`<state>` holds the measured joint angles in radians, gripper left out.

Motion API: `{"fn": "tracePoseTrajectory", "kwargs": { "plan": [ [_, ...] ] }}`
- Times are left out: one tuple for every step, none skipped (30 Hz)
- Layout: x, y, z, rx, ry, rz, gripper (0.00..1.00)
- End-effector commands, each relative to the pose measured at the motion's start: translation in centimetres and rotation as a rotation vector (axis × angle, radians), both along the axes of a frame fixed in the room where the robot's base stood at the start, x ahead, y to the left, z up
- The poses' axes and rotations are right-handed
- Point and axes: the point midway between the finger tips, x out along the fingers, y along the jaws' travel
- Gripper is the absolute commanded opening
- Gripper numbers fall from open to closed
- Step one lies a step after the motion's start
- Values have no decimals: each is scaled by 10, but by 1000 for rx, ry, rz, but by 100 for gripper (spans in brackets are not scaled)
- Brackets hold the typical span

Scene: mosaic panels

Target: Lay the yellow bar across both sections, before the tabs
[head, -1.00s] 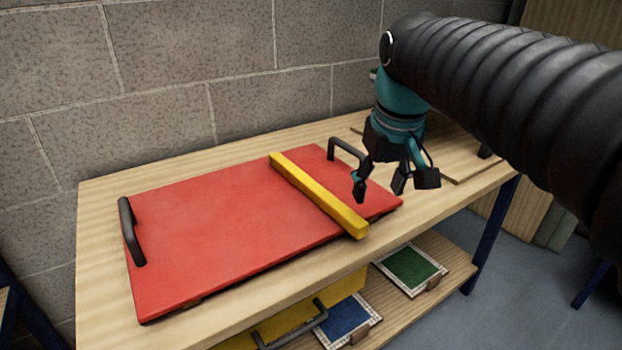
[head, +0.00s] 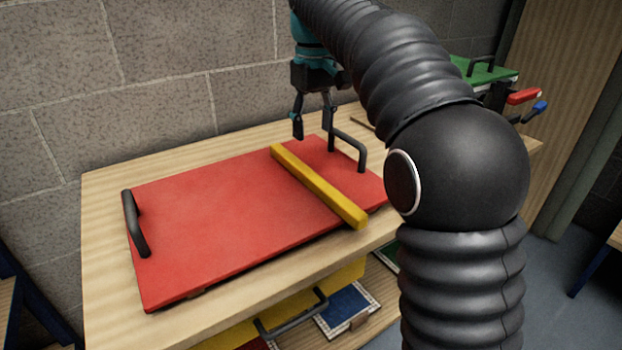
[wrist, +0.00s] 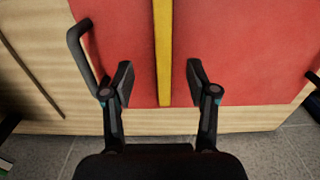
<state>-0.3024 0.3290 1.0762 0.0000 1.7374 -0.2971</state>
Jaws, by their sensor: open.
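The yellow bar (head: 318,187) lies across the red panel (head: 220,220) near its right end, close to the right black handle (head: 350,147). No seam between sections and no tabs can be made out on the red surface. My gripper (head: 314,128) is open and empty, raised above the panel's back right part, apart from the bar. In the wrist view, my gripper's two fingers (wrist: 162,82) are spread, and the yellow bar (wrist: 163,50) shows lengthwise in the gap between them. The right handle (wrist: 85,55) is left of the fingers there.
A left black handle (head: 135,223) stands on the panel's far left. The wooden table (head: 110,300) has a block wall (head: 150,90) behind it. A yellow panel (head: 345,277) and a blue tile panel (head: 347,307) are below. A green board (head: 485,69) is at back right.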

Motion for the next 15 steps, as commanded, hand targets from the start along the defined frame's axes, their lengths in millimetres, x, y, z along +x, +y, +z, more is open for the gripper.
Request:
{"fn": "tracePoseTrajectory", "kwargs": {
  "plan": [
    [-1,0,-10,-1,3,0,58],
    [-1,0,-17,-1,3,0,58],
    [-1,0,-24,0,2,0,58],
    [-1,0,-30,-1,3,-1,58],
    [-1,0,-35,0,2,-1,58],
    [-1,0,-41,-1,3,-1,58],
    [-1,0,-45,-1,1,-1,58],
    [-1,0,-49,-1,1,-1,58],
    [-1,0,-53,-1,1,-1,58],
    [-1,0,-55,0,0,-1,58],
    [-1,0,-57,0,0,-1,58],
    [-1,0,-59,1,-1,-1,58],
    [-1,0,-60,1,-1,-1,58],
    [-1,0,-62,1,-1,-1,58],
    [-1,0,-64,1,-1,-1,58]
  ]
}}
